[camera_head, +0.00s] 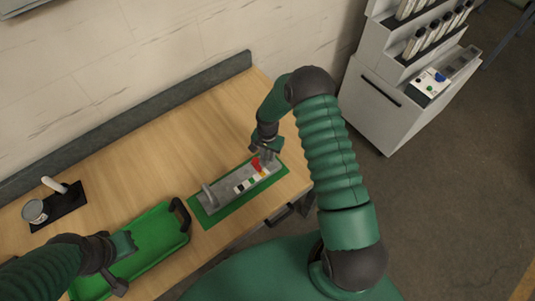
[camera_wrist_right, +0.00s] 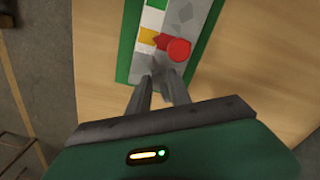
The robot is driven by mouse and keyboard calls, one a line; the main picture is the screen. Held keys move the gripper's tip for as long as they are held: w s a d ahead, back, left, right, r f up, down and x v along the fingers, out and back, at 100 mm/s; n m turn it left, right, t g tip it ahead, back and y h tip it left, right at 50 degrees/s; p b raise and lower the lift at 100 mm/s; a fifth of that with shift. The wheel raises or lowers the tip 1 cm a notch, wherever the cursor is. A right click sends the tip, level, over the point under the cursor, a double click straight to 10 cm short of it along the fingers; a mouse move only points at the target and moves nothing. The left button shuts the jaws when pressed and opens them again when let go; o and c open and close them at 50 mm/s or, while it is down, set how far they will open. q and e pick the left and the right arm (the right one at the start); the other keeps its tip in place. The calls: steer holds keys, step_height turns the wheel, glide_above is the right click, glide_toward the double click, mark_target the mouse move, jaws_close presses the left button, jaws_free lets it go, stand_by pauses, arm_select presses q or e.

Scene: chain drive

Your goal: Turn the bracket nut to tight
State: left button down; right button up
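A grey bracket plate (camera_head: 222,196) lies on a green mat (camera_head: 212,217) on the bench, with a grey post at its left end. Near its right end is a round red nut or knob with a pointer (camera_wrist_right: 178,50); it shows red in the head view (camera_head: 256,163). The pointer is close to the yellow patch. My right gripper (camera_wrist_right: 162,77) is just above the plate beside the red part; its narrow fingers stand a little apart with no object clearly between them. My left gripper (camera_head: 124,263) is over the green tray, fingers apart and empty.
The green tray (camera_head: 158,232) with dark handles lies left of the mat. A black pad (camera_head: 66,207) with a metal can (camera_head: 35,211) and a white-handled item is at the far left. A grey cabinet (camera_head: 378,105) stands at the right. Bare wood lies behind the plate.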

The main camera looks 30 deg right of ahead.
jaws_close()
steer(key=shift+f+m+b, duration=0.1)
steer(key=shift+m+b, duration=0.5)
steer(key=shift+b, duration=0.05)
steer(key=shift+m+b, duration=0.7)
steer(key=shift+m, duration=0.4)
steer(key=shift+m+b, duration=0.85)
steer(key=shift+m, duration=1.35)
steer(key=shift+o, duration=1.8)
jaws_free()
